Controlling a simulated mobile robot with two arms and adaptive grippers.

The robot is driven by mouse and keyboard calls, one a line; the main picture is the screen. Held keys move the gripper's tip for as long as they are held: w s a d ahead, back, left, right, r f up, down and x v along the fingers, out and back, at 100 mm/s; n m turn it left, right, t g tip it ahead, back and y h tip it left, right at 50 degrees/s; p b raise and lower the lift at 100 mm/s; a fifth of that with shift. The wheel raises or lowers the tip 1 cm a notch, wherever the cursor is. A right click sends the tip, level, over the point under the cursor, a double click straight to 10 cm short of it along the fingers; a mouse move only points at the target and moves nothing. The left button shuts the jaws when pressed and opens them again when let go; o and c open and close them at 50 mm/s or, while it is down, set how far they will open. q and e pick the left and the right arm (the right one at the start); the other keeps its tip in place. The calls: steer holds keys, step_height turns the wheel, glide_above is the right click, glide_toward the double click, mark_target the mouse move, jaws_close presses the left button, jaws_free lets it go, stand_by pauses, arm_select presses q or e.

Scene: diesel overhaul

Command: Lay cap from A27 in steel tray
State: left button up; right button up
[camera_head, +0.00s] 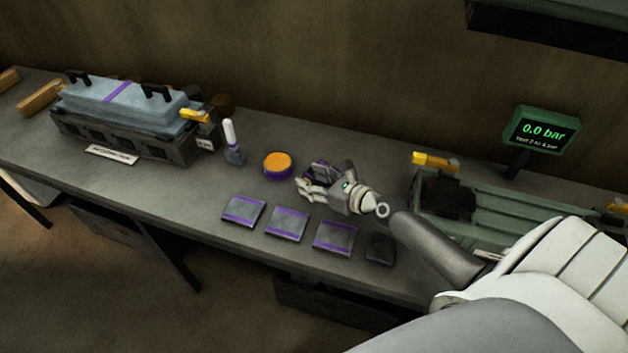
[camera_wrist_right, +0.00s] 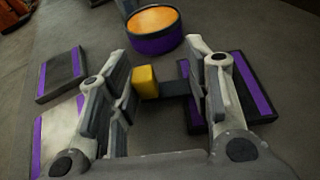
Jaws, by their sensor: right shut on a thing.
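My right gripper (camera_head: 312,186) is above the middle of the bench, behind the row of flat plates. In the right wrist view, its fingers (camera_wrist_right: 160,95) are shut on a small piece with a yellow block (camera_wrist_right: 146,80) and a dark bar (camera_wrist_right: 178,84), between the finger pads. I cannot tell for certain whether this piece is the cap. No label reading A27 is legible. I cannot single out a steel tray; flat grey plates with purple bands (camera_head: 287,224) lie along the front of the bench. My left gripper is not in view.
An orange-topped purple tin (camera_head: 278,163) and a white-necked bottle (camera_head: 231,140) stand left of the gripper. A grey engine block (camera_head: 120,136) is at the left. A green housing (camera_head: 500,207) and a display reading 0.0 bar (camera_head: 542,132) are at the right. A dark plate (camera_head: 380,248) ends the row.

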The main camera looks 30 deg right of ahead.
steer(key=o, duration=1.3)
steer(key=shift+f, duration=0.1)
